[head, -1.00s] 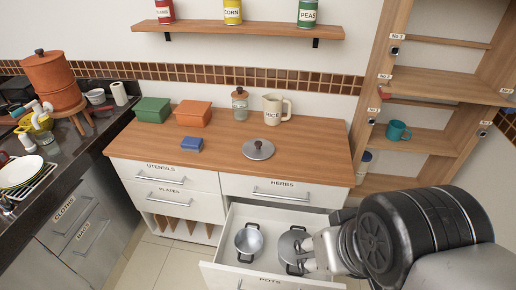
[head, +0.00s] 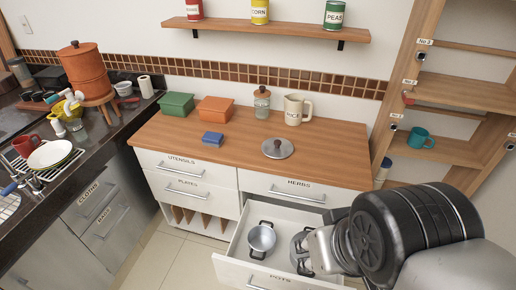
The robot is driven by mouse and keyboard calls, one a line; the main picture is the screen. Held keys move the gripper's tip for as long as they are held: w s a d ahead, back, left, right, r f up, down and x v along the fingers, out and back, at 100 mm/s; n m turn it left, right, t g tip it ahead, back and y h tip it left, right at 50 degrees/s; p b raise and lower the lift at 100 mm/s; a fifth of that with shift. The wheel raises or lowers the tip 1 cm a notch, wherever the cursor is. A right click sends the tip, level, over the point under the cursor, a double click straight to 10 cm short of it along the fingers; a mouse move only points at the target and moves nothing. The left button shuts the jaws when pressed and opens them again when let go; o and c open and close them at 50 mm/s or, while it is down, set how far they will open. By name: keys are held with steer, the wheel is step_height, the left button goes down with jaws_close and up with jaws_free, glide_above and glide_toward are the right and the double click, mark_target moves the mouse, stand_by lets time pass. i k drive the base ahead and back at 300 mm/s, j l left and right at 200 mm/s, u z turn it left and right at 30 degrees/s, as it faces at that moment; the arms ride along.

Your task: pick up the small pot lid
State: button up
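A round grey lid (head: 277,149) with a dark brown knob lies on the wooden top of the cabinet, near its front edge. In the open pots drawer (head: 234,267) below stand a small open grey pot (head: 261,238) with dark handles and a second, larger grey pot (head: 298,246). My arm hides much of the second pot, so I cannot tell how it is covered. My gripper (head: 318,252) is over the right part of the drawer, at the second pot and away from the lid on the top. Its fingers are mostly hidden by its own body.
An open shelf unit (head: 455,150) rises at right. The open drawer juts out in front.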

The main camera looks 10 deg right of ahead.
mark_target(273, 147)
steer(key=i+j+u, duration=0.1)
steer(key=j+u, duration=0.3)
steer(key=i+j+u, duration=0.2)
steer(key=j+u, duration=0.25)
steer(key=i+j+u, duration=0.25)
steer(key=u, duration=0.15)
steer(key=i+j+z, duration=0.25)
steer(key=i, duration=0.15)
steer(key=i+j+z, duration=0.2)
steer(key=i+z, duration=0.2)
steer(key=z, duration=0.25)
steer(key=i+z, duration=0.2)
steer(key=z, duration=0.3)
steer(key=i+z, duration=0.2)
steer(key=z, duration=0.25)
steer(key=i+j+z, duration=0.15)
steer(key=z, duration=0.35)
steer(key=i+j+z, duration=0.15)
steer(key=z, duration=0.3)
steer(key=i+j+z, duration=0.2)
steer(key=z, duration=0.15)
steer(key=i+j+z, duration=0.2)
steer(key=z, duration=0.2)
steer(key=i+j+z, duration=0.1)
steer(key=j+z, duration=0.25)
